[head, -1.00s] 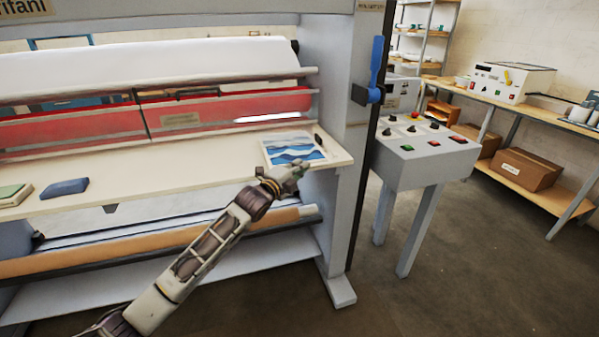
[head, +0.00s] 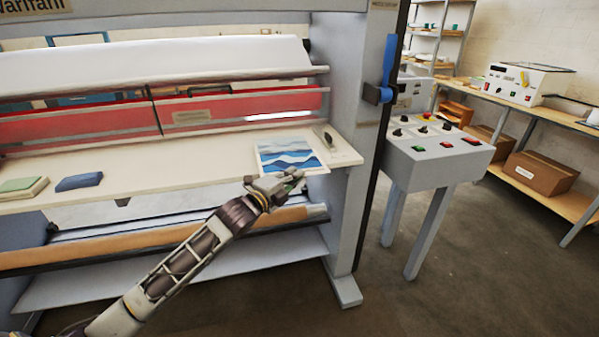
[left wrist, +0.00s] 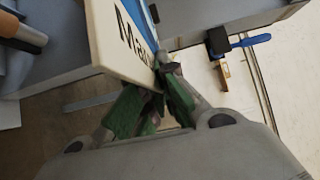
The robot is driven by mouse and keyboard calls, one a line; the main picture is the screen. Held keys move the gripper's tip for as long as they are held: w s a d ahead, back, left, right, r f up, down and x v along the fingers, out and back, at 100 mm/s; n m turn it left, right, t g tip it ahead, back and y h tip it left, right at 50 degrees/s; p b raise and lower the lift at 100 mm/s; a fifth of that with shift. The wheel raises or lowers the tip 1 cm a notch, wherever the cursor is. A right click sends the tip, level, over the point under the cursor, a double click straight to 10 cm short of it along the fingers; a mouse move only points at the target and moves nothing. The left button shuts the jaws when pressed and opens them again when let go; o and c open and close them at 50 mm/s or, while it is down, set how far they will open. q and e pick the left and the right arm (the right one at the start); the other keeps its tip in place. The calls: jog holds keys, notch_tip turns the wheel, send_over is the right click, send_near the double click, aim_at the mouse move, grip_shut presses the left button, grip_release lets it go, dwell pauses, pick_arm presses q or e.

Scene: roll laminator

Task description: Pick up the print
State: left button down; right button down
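The print (head: 288,154), a sheet with blue wave-like bands and a pale border, lies at the right end of the laminator's cream feed table (head: 190,172). Its near edge is at the table's front edge. My left gripper (head: 290,183) is at that near edge. In the left wrist view, its green-padded fingers (left wrist: 161,80) converge at the tips, and the print's blue strip (left wrist: 148,14) runs to them. A pale slab edge with dark lettering (left wrist: 122,38) is beside the tips. The gripper looks shut on the print's edge; the contact is partly hidden. My right gripper is not in view.
A small dark-handled tool (head: 328,139) lies just right of the print. Blue (head: 79,181) and green (head: 22,187) blocks lie at the table's left. The laminator's side post (head: 345,90) and a control console (head: 437,155) stand to the right.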

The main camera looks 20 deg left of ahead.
pick_arm(q)
jog(key=v, duration=0.9)
jog(key=shift+s, duration=0.25)
jog(key=shift+a, duration=0.1)
dwell(0.8)
